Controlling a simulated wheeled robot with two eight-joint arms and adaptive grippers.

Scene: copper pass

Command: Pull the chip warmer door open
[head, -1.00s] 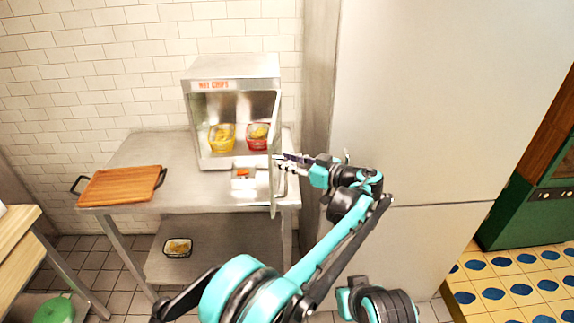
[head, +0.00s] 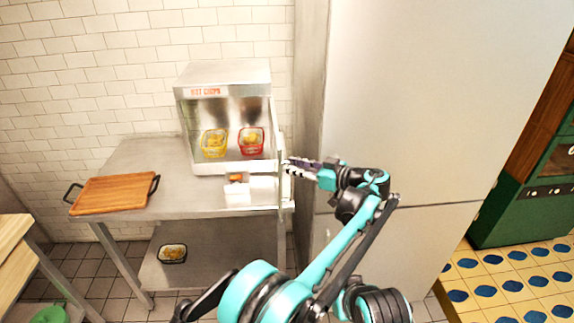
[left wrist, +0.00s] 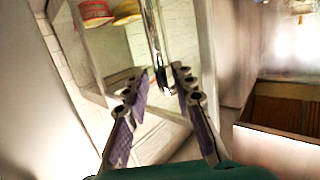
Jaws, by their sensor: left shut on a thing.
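The chip warmer (head: 222,80) is a steel box marked "HOT CHIPS" standing on the steel table. Its door (head: 280,145) stands open at the right side, seen nearly edge-on, so the front is uncovered. My left gripper (head: 289,166) is at the door's outer right face, shut on the door handle. In the left wrist view, the thin metal handle (left wrist: 152,32) runs down between the fingertips of my left gripper (left wrist: 163,82), with the glass door behind it. The exact contact is small and partly hidden. My right gripper is not in view.
A yellow basket (head: 215,143) and a red basket (head: 251,141) of chips sit inside the warmer. A white tray (head: 240,194) lies in front of it. A wooden board (head: 115,193) is at left on the steel table (head: 185,205). A tall pale cabinet (head: 420,100) stands close to the right.

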